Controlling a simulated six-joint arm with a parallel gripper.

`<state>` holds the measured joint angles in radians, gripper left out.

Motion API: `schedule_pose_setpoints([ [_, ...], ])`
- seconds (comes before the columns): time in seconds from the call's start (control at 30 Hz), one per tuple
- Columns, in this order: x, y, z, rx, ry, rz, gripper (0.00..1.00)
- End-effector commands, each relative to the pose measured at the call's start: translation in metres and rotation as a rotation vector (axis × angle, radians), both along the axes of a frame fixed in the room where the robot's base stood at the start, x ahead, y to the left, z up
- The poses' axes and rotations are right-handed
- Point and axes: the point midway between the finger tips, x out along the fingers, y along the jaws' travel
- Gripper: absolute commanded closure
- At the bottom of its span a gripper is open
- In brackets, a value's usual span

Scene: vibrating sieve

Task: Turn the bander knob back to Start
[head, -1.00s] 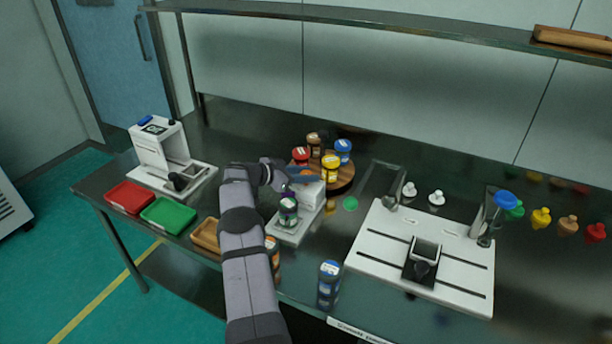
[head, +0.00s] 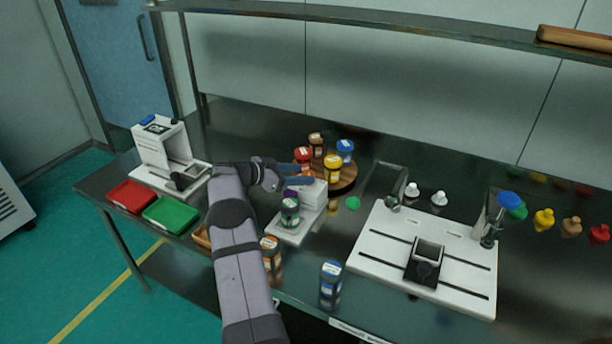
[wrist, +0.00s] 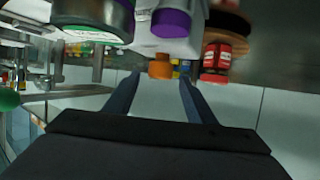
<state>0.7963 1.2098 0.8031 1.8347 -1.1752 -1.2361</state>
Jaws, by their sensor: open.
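My gripper (head: 300,182) is open, its dark bluish fingers pointing right above the small white machine (head: 313,195) at mid-table. In the wrist view the open gripper (wrist: 158,84) has an orange cylindrical piece (wrist: 160,66) lined up between its fingertips, apparently apart from them. A purple cylinder (wrist: 172,22) is close to it by the white body (wrist: 150,42). A dark jar (head: 289,214) with a pale label stands on the machine's base, with purple (head: 291,194) showing above it. I cannot tell for certain which piece is the bander knob, and no Start mark is readable.
Several jars, including a red one (head: 303,158), stand on a round wooden stand (head: 347,180) just behind. A slotted white fixture (head: 375,245) is right; another white machine (head: 150,150) is left.

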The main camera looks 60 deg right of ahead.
Motion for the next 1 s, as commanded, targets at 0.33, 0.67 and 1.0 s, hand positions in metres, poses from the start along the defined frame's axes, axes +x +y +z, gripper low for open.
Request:
schedule_pose_setpoints([
  [0.33, 0.015, 0.027, 0.012, 0.000, 0.000, 0.000, 0.50],
  [0.67, 0.015, 0.028, 0.013, 0.000, 0.001, -0.002, 0.49],
  [1.0, -0.018, 0.013, 0.081, -0.049, -0.046, -0.056, 0.49],
])
